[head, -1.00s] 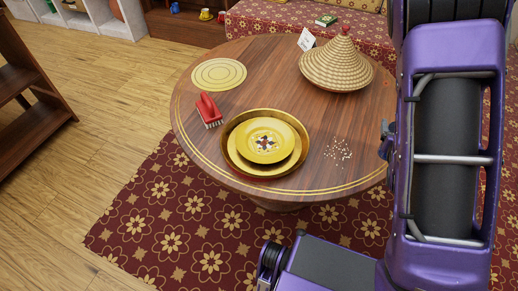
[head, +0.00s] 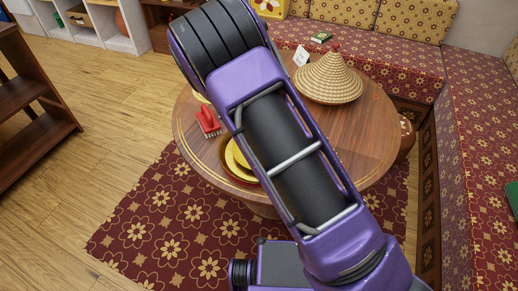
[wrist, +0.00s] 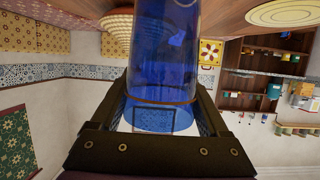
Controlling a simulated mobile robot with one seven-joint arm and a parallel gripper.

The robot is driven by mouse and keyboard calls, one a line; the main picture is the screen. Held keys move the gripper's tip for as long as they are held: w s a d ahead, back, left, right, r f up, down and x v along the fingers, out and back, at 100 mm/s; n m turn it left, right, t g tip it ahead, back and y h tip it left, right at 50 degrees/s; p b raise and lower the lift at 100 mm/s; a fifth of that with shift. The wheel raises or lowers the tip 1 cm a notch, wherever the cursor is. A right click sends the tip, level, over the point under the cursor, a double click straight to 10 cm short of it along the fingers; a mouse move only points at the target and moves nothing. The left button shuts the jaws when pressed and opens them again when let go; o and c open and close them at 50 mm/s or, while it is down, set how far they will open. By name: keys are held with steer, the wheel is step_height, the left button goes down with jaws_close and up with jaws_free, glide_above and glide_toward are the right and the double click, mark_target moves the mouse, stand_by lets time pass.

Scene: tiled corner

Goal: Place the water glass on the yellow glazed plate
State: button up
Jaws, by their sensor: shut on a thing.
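My gripper (wrist: 161,100) is shut on the blue see-through water glass (wrist: 163,60) in the wrist view. The glass stands between the two fingers, and its far end runs out of the top of the picture. In the head view the gripper and glass are not visible; my purple arm crosses in front of the table. My arm hides most of the plate and tray, so the plate's middle cannot be seen.
A patterned bench (head: 400,72) stands behind. A wooden shelf (head: 35,130) is at the left.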

steer(key=shift+m+h, duration=0.3)
steer(key=shift+s+a+f+b, duration=0.15)
steer(key=shift+a+f, duration=0.65)
steer(key=shift+f, duration=1.15)
steer(key=shift+a+f+b, duration=0.1)
steer(key=shift+a+f, duration=0.75)
steer(key=shift+f, duration=1.05)
steer(key=shift+s+a+f+b, duration=0.15)
steer(key=shift+a+f, duration=0.65)
steer(key=shift+f, duration=1.15)
steer(key=shift+f+b, duration=0.25)
steer(key=shift+b, duration=0.05)
steer(key=o, duration=1.5)
steer(key=shift+r, duration=0.1)
steer(key=shift+s+a+r+p, duration=0.1)
steer(key=shift+r+p, duration=0.2)
steer(key=shift+p, duration=0.1)
steer(key=v, duration=1.1)
steer(key=shift+s+p, duration=0.25)
steer(key=shift+p, duration=0.15)
steer(key=shift+a+r, duration=0.15)
steer(key=shift+a, duration=0.05)
